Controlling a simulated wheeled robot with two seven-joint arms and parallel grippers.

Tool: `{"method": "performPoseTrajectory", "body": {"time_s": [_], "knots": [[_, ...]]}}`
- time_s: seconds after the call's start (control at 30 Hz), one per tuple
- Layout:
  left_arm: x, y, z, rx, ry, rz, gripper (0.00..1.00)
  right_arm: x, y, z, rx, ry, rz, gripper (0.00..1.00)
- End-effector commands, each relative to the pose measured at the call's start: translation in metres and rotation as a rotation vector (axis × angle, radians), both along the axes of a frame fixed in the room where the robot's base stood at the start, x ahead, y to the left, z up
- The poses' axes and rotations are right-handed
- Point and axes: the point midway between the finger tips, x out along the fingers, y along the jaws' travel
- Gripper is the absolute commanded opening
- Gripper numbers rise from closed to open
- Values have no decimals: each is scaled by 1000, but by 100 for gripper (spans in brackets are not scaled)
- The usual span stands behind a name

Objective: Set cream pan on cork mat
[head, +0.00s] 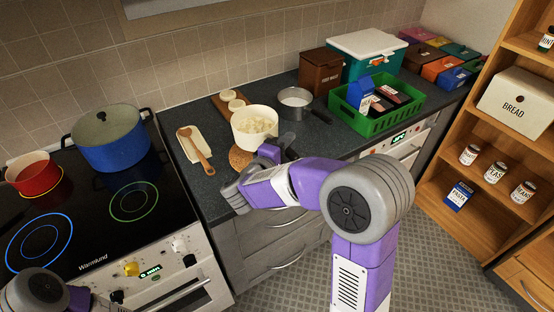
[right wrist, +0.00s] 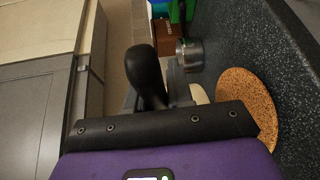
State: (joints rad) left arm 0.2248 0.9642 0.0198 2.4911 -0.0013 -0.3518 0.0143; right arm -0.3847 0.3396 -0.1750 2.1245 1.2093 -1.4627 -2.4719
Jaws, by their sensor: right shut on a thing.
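The cream pan (head: 246,139), full of pale chunky food, is over the counter in the head view. The round cork mat (head: 238,160) shows at its lower left, partly covered by the pan in this view. The cork mat (right wrist: 248,105) lies on the dark counter in the right wrist view. My right gripper (head: 285,143) is shut on the pan's black handle (right wrist: 146,75). Only a small cream part of the pan (right wrist: 198,93) shows in the wrist view. I cannot tell how high the pan is above the mat. My left gripper is out of view.
A steel pan (head: 295,101) stands behind right, near a green crate (head: 378,125). A board with cream items (head: 229,98) lies behind. A spoon rest with wooden spoon (head: 198,150) is at left, beside the hob with blue (head: 112,145) and red (head: 34,176) pots.

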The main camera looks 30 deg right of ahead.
Motion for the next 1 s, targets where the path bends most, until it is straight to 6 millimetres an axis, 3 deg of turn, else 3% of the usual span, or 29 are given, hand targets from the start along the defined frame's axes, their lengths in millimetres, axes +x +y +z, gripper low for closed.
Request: {"method": "performPoseTrajectory", "body": {"time_s": [0.03, 0.27, 0.5, 0.8, 0.83, 1.0], "knots": [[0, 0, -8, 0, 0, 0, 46, 1, 0, -12, -2, -4, 0, 0], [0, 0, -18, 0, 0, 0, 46, 1, 0, -31, -2, -7, 1, 0], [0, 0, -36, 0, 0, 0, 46, 1, 0, -68, -2, -5, 1, 0], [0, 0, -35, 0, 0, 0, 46, 1, 0, -69, -1, -7, 2, 0], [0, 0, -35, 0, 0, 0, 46, 0, 0, -71, -1, 0, 2, 24], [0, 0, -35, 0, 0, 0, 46, 0, 0, -70, -1, -1, 2, 47]]}}
